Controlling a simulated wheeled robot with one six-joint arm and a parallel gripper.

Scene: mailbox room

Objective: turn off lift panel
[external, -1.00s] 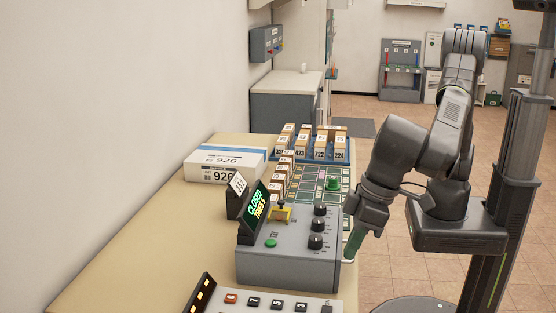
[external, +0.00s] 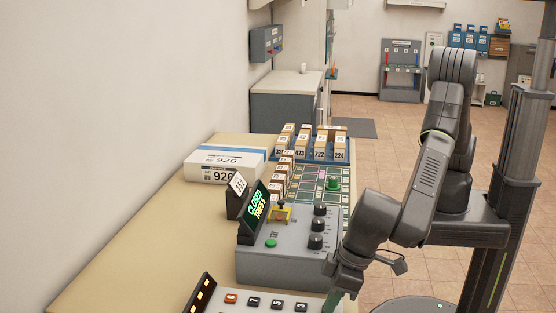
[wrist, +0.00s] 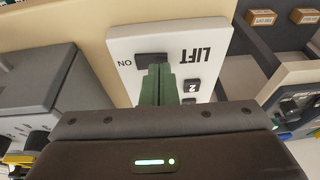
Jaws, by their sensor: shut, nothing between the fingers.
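The lift panel (wrist: 125,45) is a white plate in the wrist view, with "LIFT" and "ON" upside down. A dark switch (wrist: 150,59) lies beside "ON", and small dark buttons (wrist: 191,86) sit below the lettering. In the external view a pale panel (external: 285,295) with orange and dark buttons, apparently the same one, is cut by the bottom edge. My gripper (wrist: 159,70) has its green fingers shut together and empty, with the tips at the switch and partly covering it. I cannot tell whether they touch. In the external view my gripper (external: 334,300) hangs at the panel's right end.
A grey control box (external: 285,270) with knobs and a "CLOSED" sign stands just beyond the panel. Behind it are a marked tray with small boxes (external: 315,150) and a white parcel (external: 222,170) on the tan counter (external: 130,245). The floor right of the counter is open.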

